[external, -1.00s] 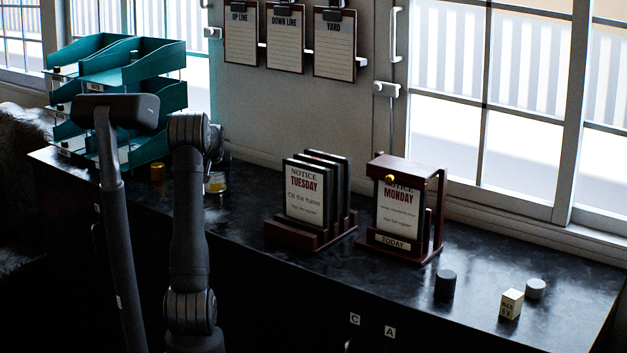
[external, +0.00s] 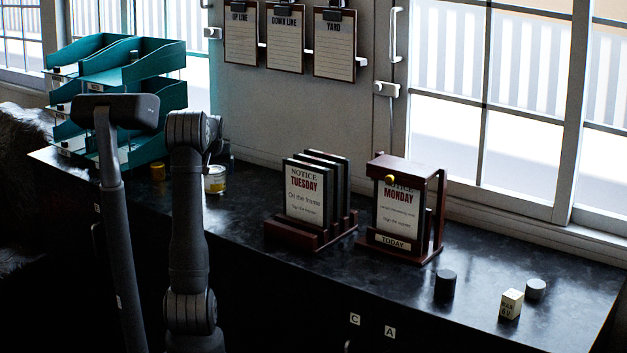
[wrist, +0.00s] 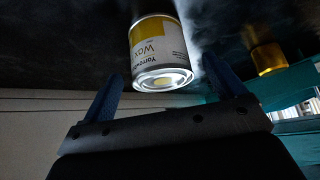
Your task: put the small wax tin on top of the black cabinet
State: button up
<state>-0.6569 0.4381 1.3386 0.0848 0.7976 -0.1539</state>
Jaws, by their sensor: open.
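A small wax tin (external: 215,180) with a white and yellow label stands upright on the dark top of the black cabinet (external: 240,215). It also shows in the wrist view (wrist: 160,45), label towards the camera and shiny lid end lower in the picture. My gripper (wrist: 163,78) is open, with one blue finger on each side of the tin's lid end. Gaps show between the fingers and the tin, and I see no grip on it. In the external view my arm hides most of the gripper.
An amber pot (external: 157,171) stands left of the tin, near teal trays (external: 150,65). Right are a notice rack (external: 310,235), a notice frame (external: 408,245), a black cylinder (external: 445,284), a cream block (external: 511,304) and a grey cylinder (external: 536,289). Clear top lies between them.

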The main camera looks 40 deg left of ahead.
aim_at(214, 170)
jog(key=v, duration=0.8)
jog(key=x, duration=1.1)
jog(key=shift+w+a+f, duration=0.1)
jog(key=shift+a+f, duration=0.05)
jog(key=shift+f, duration=0.15)
jog(key=shift+w+a, duration=0.1)
jog(key=shift+r, duration=1.35)
